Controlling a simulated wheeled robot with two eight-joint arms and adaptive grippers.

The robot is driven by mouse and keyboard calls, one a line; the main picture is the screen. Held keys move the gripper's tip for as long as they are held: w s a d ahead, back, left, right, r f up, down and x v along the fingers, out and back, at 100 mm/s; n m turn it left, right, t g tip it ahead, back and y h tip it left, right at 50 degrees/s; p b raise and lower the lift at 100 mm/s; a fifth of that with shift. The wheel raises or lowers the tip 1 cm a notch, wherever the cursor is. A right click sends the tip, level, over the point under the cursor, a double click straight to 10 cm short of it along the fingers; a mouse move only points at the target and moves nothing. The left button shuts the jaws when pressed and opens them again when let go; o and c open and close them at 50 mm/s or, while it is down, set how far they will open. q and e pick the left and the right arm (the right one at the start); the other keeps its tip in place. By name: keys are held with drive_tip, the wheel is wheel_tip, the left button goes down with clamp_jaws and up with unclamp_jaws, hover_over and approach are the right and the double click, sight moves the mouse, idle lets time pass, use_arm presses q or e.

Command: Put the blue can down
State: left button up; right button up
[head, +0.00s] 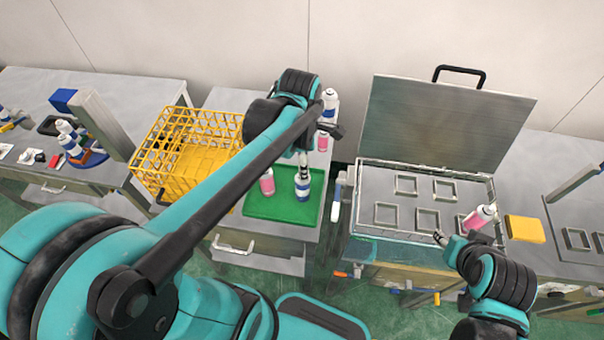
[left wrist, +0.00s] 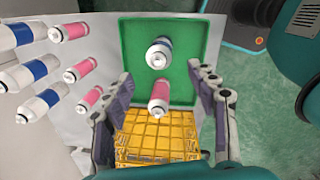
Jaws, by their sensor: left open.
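The blue can (head: 302,188), white-topped with a blue band, stands upright on the green mat (head: 262,206). A pink can (head: 267,182) stands beside it on the mat. My left gripper (head: 303,158) is above the mat near the blue can, partly hidden by my arm. In the left wrist view its fingers (left wrist: 155,92) are wide apart, with the blue can (left wrist: 160,52) beyond the tips and the pink can (left wrist: 160,100) between them in the picture. My right gripper (head: 450,240) is by the open box, next to another pink can (head: 479,217); its grip is unclear.
A yellow basket (head: 165,185) stands left of the mat. More pink and blue cans (left wrist: 75,70) stand close by on the same table. An open metal box (head: 385,215) with square frames and a raised lid is at right, with a yellow block (head: 525,229) beside it.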

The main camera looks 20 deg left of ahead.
use_arm(q)
drive_tip(key=s+d+m+t, duration=0.1)
drive_tip(key=s+m+t, duration=0.2)
drive_tip(key=m, duration=0.8)
drive_tip(key=s+d+r+m+t, duration=0.1)
drive_tip(key=s+m+t, duration=0.2)
drive_tip(key=m, duration=0.9)
drive_tip(key=shift+s+d+r+m, duration=0.15)
drive_tip(key=shift+s+d+m, duration=0.2)
drive_tip(key=shift+s, duration=0.15)
wheel_tip(320, 180, down, 5)
drive_tip(key=b, duration=0.4)
drive_tip(key=shift+r, duration=0.2)
